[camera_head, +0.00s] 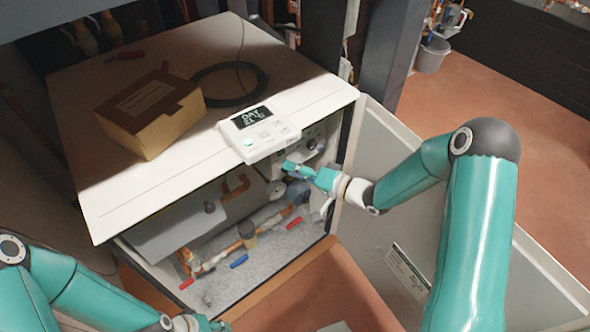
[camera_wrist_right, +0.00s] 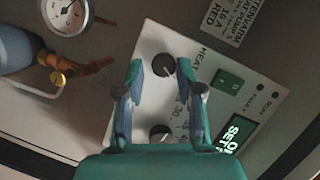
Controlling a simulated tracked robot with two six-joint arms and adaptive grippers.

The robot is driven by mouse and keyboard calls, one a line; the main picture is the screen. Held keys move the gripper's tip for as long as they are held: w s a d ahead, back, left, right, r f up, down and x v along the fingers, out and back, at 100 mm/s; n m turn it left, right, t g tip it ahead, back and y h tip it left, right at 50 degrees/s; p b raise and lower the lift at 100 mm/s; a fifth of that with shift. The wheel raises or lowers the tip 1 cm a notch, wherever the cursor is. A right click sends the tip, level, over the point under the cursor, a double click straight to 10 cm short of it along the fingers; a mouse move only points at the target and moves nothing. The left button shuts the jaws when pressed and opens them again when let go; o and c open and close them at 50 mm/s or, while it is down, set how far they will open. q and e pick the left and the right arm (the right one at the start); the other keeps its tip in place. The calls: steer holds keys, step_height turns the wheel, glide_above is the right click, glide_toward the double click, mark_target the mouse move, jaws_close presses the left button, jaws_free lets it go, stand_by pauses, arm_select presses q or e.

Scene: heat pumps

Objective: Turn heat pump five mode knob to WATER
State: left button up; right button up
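The heat pump (camera_head: 215,90) is a white cabinet with its front open. Its control panel (camera_wrist_right: 222,62) fills the middle of the right wrist view. A dark round knob (camera_wrist_right: 163,67), with HEAT printed beside it, sits between my right fingertips. A second dark knob (camera_wrist_right: 161,133), with numbers such as 20 and 30 beside it, lies lower between the finger bases. My right gripper (camera_head: 288,167) reaches into the cabinet, open, with one finger either side of the upper knob; contact cannot be told. My left gripper (camera_head: 203,323) is at the bottom edge, its fingers unclear.
A controller (camera_head: 262,133) and a cardboard box (camera_head: 150,112) lie on the cabinet top. The open door (camera_head: 400,215) stands right of the opening. A green switch (camera_wrist_right: 228,82), a lit display (camera_wrist_right: 236,132) and a gauge (camera_wrist_right: 67,14) surround the knobs.

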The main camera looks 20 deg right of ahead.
steer(key=shift+o, duration=0.8)
steer(key=shift+a, duration=0.1)
steer(key=shift+s, duration=0.15)
steer(key=v, duration=0.8)
steer(key=shift+f, duration=0.1)
